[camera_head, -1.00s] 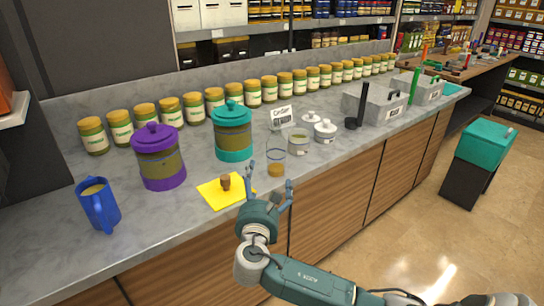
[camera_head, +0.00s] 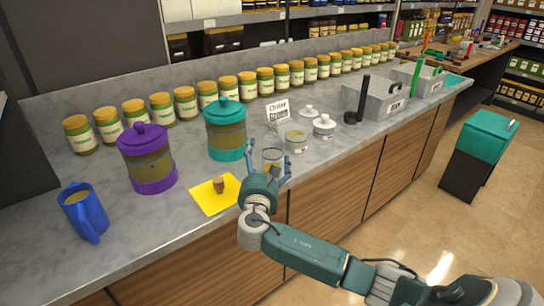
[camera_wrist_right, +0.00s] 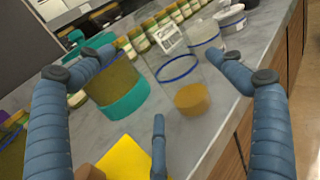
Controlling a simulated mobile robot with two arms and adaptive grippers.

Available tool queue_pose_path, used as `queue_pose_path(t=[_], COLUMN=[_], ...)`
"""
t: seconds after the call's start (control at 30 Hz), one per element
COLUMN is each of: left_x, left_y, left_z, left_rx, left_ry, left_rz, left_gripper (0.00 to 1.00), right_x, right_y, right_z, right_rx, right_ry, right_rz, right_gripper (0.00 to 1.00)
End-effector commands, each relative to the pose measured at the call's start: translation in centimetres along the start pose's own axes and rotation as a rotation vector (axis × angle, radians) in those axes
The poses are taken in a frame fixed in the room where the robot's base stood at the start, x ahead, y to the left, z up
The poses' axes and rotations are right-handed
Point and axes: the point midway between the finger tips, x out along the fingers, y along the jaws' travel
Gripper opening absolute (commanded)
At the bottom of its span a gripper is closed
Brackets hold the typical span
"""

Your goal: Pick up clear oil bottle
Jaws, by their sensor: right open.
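The clear oil bottle (camera_head: 272,154) is a see-through container with a blue ring and amber oil at its bottom. It stands upright on the grey counter, beside a yellow mat, and shows large in the right wrist view (camera_wrist_right: 190,98). My right gripper (camera_head: 267,164) is open at the counter's front edge, overlapping the bottle's lower part in the head view. In the right wrist view, its spread fingers (camera_wrist_right: 155,78) frame the bottle, which lies ahead, right of centre. No contact is visible. My left gripper is not in view.
A teal-lidded jar (camera_head: 226,130) stands left of the bottle, a purple-lidded jar (camera_head: 147,158) farther left. The yellow mat (camera_head: 207,200) holds a small brown object (camera_head: 219,185). A clear jar (camera_head: 296,141) and white-lidded pots (camera_head: 324,126) stand just right. Yellow-lidded jars line the back.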

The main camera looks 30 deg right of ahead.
Motion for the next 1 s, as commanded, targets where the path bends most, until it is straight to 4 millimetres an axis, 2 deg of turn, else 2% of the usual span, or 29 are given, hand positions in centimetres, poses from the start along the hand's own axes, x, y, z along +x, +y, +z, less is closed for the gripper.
queue_pose_path(t=[0.1,0.3,0.57,0.67,0.9,1.0], left_x=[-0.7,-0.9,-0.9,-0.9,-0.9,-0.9], left_y=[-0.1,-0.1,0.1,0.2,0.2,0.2], left_z=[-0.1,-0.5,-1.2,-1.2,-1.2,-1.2], left_rx=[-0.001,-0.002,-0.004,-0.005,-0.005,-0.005], left_ry=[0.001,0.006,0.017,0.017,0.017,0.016], left_rz=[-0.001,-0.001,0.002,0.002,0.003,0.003], left_gripper=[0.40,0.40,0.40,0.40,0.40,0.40], right_x=[1.9,4.3,4.6,4.6,4.6,4.6], right_y=[-0.6,-0.7,-0.7,-0.7,-0.7,-0.7], right_z=[0.5,0.2,0.1,0.1,0.1,0.2], right_rx=[-0.002,-0.001,0.000,0.000,0.000,0.000], right_ry=[-0.003,-0.001,0.000,0.000,0.000,-0.003], right_rz=[-0.005,-0.002,-0.001,-0.001,-0.001,-0.001], right_gripper=[0.93,0.93,0.93,0.77,0.31,0.31])
